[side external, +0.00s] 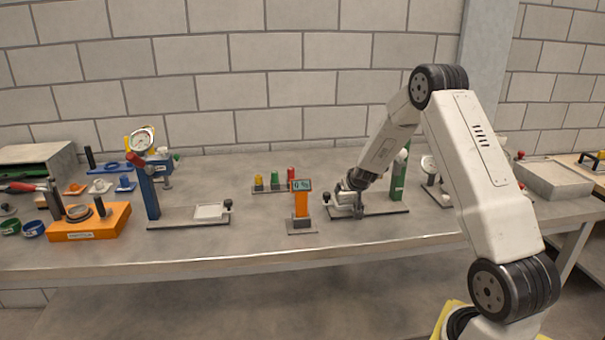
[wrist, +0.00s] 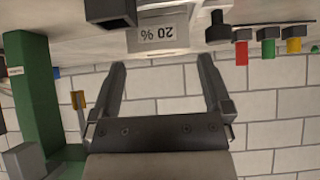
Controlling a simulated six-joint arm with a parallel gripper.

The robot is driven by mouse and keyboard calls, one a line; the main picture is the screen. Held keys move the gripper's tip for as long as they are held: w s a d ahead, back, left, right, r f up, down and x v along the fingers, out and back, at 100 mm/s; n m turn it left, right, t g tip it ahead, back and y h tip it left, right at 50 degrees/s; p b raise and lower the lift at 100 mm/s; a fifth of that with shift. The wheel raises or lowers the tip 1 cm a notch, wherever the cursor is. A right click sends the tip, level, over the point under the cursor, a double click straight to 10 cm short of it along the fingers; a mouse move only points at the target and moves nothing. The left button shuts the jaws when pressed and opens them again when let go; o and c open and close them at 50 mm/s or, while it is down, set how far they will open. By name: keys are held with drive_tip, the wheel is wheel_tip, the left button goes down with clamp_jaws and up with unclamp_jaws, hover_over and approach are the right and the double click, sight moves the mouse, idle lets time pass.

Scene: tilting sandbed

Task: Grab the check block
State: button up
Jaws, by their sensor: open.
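A pale block labelled "20 %" (wrist: 165,33), which looks like the check block, shows upside down at the top of the wrist view. It lies just beyond my gripper's fingertips (wrist: 161,62), roughly between their lines. My gripper is open, with only wall visible between the fingers. In the side external view my gripper (side external: 352,187) is low over the base plate of the green stand (side external: 398,178). The block is hard to make out there, mostly hidden by the gripper.
An orange display post (side external: 301,204) stands just left of the gripper. Yellow, green and red pegs (side external: 274,181) are behind it. Dark clamp parts (wrist: 110,12) flank the block. A blue gauge stand (side external: 149,190) and orange fixture (side external: 90,222) are farther left. The bench front is clear.

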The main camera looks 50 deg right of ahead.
drive_tip(key=shift+w+d+f, duration=0.1)
drive_tip(key=shift+d+f, duration=0.05)
drive_tip(key=shift+f, duration=0.05)
drive_tip(key=shift+x, duration=2.4)
drive_tip(key=shift+w+r, duration=0.1)
drive_tip(key=c, duration=1.3)
